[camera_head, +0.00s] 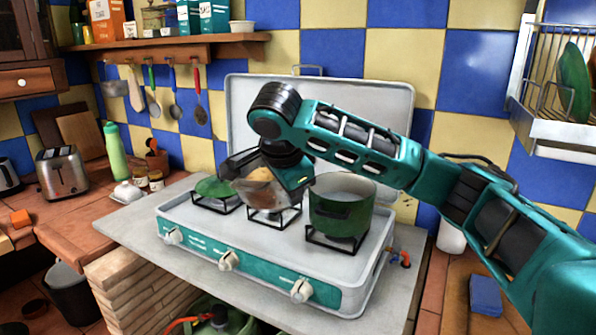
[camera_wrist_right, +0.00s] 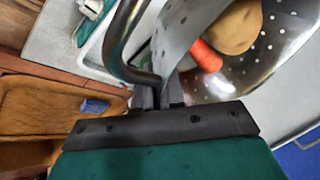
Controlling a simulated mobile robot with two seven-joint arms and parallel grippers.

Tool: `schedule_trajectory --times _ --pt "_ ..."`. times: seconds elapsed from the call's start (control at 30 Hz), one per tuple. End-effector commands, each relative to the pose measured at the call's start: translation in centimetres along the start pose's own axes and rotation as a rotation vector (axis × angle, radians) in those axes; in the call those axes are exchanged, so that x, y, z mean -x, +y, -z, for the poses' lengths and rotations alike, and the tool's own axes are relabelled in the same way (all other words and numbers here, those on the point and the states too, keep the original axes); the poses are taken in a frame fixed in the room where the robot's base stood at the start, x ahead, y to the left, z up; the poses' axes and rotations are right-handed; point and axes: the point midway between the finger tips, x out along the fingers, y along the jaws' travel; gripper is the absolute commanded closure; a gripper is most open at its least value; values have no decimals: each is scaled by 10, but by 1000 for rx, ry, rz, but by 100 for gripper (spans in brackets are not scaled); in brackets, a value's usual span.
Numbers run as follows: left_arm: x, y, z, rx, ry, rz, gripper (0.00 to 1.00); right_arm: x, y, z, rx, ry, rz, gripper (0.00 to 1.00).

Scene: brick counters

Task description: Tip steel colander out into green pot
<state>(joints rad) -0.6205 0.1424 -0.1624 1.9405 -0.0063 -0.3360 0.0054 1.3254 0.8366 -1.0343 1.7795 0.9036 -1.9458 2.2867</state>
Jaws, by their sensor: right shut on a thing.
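The steel colander (camera_head: 250,192) is held above the middle of the stove, left of the green pot (camera_head: 342,212). My right gripper (camera_head: 284,172) is shut on the colander. In the right wrist view the colander (camera_wrist_right: 285,62) has round holes, and my fingers (camera_wrist_right: 157,97) close at its curved metal handle (camera_wrist_right: 127,38). A tan potato-like item (camera_wrist_right: 236,26) and an orange carrot-like piece (camera_wrist_right: 207,56) lie inside it. The tan item also shows in the head view (camera_head: 261,174). The green pot stands upright on the right burner; its bottom inside is hidden. My left gripper is out of view.
The stove (camera_head: 205,243) has its lid (camera_head: 235,110) raised behind. A green pan or lid (camera_head: 213,188) sits on the left burner. A dish rack (camera_head: 565,125) hangs at the right. A toaster (camera_head: 62,172) and green bottle (camera_head: 115,152) stand on the left counter.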

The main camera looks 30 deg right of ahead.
Motion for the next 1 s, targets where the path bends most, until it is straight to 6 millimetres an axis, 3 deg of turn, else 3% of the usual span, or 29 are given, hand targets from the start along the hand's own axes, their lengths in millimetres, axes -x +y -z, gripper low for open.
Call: schedule_trajectory --times 0.2,0.47,0.8,1.0 --pt "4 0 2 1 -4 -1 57 12 -11 19 -139 56 -51 100" --pt "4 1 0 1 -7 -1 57 17 -14 22 -187 -2 -65 100" --pt "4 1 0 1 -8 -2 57 36 -22 27 -287 -264 -81 100" --pt "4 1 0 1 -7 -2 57 46 -26 41 -385 -502 -96 100"
